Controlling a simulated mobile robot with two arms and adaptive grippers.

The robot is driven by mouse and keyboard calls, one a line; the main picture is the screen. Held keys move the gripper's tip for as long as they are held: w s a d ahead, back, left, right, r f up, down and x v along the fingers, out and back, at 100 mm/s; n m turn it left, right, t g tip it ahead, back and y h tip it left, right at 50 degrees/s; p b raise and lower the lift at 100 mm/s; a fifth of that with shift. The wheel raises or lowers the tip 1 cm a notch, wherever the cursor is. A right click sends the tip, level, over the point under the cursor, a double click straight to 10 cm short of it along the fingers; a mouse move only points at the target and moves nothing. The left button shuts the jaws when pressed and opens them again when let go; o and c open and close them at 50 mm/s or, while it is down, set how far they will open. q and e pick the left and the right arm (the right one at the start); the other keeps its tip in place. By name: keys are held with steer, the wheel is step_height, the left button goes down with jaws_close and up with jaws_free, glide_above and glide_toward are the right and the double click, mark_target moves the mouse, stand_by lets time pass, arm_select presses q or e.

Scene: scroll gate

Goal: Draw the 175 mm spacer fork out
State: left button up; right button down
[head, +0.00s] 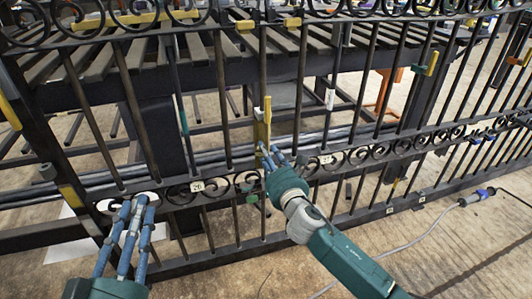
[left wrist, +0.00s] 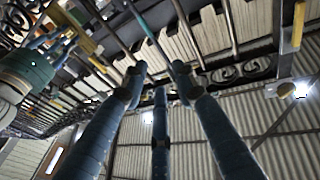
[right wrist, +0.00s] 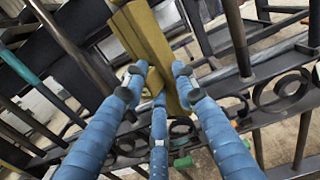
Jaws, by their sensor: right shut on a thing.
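A yellow fork-like piece (head: 262,130) stands upright at a bar of the dark scroll gate (head: 226,90), just above the scroll band. I take it for the spacer fork; no size marking is readable on it. My right gripper (head: 270,156) is shut on its lower part. My left gripper (head: 133,208) is open beside the gate at the left, near a white oval part (head: 128,202). Its fingertips (left wrist: 157,80) hold nothing in the left wrist view.
Other yellow pieces sit on the gate, including one at the right (head: 432,63) and a long one at the top (head: 150,17). Numbered tags (head: 197,187) mark the scroll band. A cable with a grey-blue connector (head: 477,197) lies on the floor at right.

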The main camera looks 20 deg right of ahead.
arm_select(q)
steer(key=shift+f+g, duration=0.3)
steer(key=shift+f, duration=0.2)
arm_select(e)
steer(key=shift+s+d+f+h, duration=0.15)
steer(key=shift+s+d+h, duration=0.15)
steer(key=shift+d, duration=0.3)
arm_select(q)
steer(key=shift+f, duration=0.55)
arm_select(e)
steer(key=shift+s+d, duration=0.1)
steer(key=shift+s, duration=0.2)
arm_select(q)
steer(key=shift+g, duration=0.3)
steer(key=shift+f, duration=0.35)
arm_select(e)
steer(key=shift+s, duration=0.2)
arm_select(q)
steer(key=shift+f, duration=0.1)
steer(key=shift+f+g+p, duration=0.3)
arm_select(e)
steer(key=shift+s, duration=0.25)
arm_select(q)
steer(key=shift+f, duration=0.1)
steer(key=shift+a+f+g+y, duration=0.2)
steer(key=shift+f+g+y, duration=0.15)
steer(key=shift+f, duration=0.35)
arm_select(e)
steer(key=shift+s+a, duration=0.35)
